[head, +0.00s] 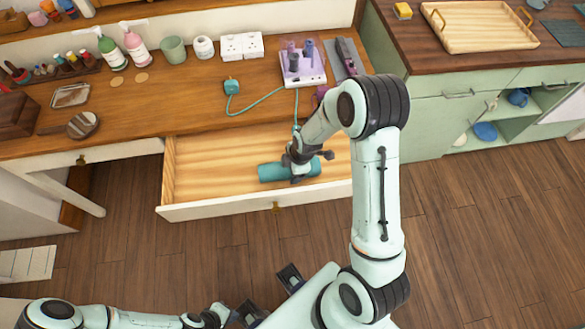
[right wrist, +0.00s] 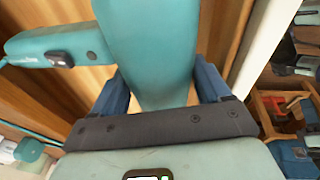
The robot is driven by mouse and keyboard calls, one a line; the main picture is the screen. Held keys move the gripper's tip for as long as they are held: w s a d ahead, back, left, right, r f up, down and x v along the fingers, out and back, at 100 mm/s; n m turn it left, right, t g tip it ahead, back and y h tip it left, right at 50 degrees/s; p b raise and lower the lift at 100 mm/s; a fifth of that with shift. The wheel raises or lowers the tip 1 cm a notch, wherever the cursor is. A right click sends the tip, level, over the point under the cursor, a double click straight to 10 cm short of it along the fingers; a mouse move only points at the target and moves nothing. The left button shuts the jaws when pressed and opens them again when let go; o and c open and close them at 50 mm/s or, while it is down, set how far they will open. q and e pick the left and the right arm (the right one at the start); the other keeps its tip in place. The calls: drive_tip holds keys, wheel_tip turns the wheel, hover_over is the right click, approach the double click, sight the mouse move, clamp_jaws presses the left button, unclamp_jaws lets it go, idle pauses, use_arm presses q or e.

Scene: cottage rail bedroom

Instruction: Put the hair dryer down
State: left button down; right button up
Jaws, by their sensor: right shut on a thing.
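The teal hair dryer (head: 272,172) is in the open wooden drawer (head: 215,162), lying sideways. I cannot tell whether it rests on the drawer floor. My right gripper (head: 302,170) reaches down over the drawer and is shut on the dryer's body. In the right wrist view the dryer's barrel (right wrist: 150,45) sits between the gripper's blue fingers (right wrist: 160,92), and its handle with a dark switch points left. My left gripper (head: 270,296) is at the bottom of the head view, open and empty, away from the drawer.
A teal cord runs over the desk (head: 140,110) to a teal plug (head: 231,87). A purple-and-white holder (head: 302,68), sockets (head: 242,46), a green cup (head: 174,49) and bottles (head: 112,53) stand along the back. The drawer's left part is bare. A green cabinet (head: 440,115) stands right.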

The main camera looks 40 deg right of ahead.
drive_tip(key=shift+f, duration=0.4)
drive_tip(key=shift+f+b, duration=0.6)
drive_tip(key=shift+b, duration=0.1)
drive_tip(key=o, duration=1.2)
drive_tip(key=shift+c, duration=0.2)
